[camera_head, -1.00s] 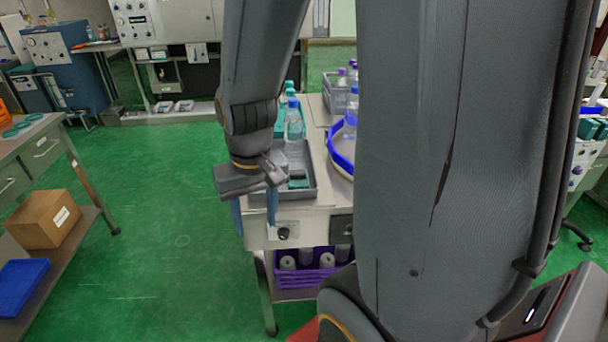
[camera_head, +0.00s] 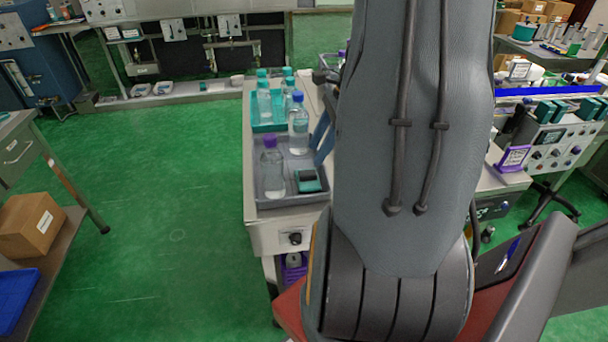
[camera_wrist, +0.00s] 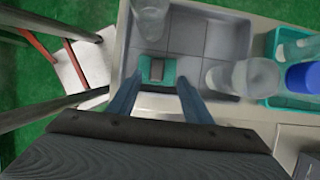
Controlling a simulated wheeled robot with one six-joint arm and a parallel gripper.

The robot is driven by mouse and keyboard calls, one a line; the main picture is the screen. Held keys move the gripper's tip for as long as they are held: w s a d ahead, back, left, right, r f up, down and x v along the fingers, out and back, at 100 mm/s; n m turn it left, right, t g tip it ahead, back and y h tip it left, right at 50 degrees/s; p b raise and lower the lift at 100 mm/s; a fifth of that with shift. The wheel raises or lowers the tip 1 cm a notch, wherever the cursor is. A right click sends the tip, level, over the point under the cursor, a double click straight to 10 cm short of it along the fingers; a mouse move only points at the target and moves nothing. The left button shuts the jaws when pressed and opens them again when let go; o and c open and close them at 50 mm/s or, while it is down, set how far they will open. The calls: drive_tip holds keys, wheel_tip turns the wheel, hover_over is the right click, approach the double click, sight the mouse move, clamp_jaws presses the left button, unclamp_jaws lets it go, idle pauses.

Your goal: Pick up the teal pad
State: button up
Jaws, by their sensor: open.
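The teal pad (camera_head: 308,180) lies in the front right corner of a grey tray (camera_head: 267,204) on the bench. It has a dark block on top. In the wrist view the pad (camera_wrist: 171,75) shows just beyond my gripper (camera_wrist: 160,88), whose two blue fingers are apart on either side of it. In the head view my gripper (camera_head: 322,140) is partly hidden behind my arm, with blue fingers near the tray's right side. The gripper is open and empty. I cannot tell how high the fingertips are above the pad.
In the grey tray stand a purple-capped bottle (camera_head: 272,168) left of the pad and a blue-capped bottle (camera_head: 298,124) behind it. A teal tray (camera_head: 257,126) with several teal-capped bottles adjoins at the back. The tray has a raised rim. Green floor lies open on the left.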

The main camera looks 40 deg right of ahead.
sight(308, 172)
drive_tip(key=shift+x, duration=0.95)
drive_tip(key=shift+s+p+x, duration=0.2)
drive_tip(key=shift+p+x, duration=0.3)
drive_tip(key=shift+x, duration=0.8)
drive_tip(key=shift+s+p+x, duration=0.15)
drive_tip(key=shift+p+x, duration=0.3)
drive_tip(key=shift+x, duration=0.8)
drive_tip(key=shift+d+f, duration=0.15)
clamp_jaws()
wheel_tip(308, 172, up, 10)
drive_tip(key=b, duration=0.1)
drive_tip(key=shift+b, duration=0.35)
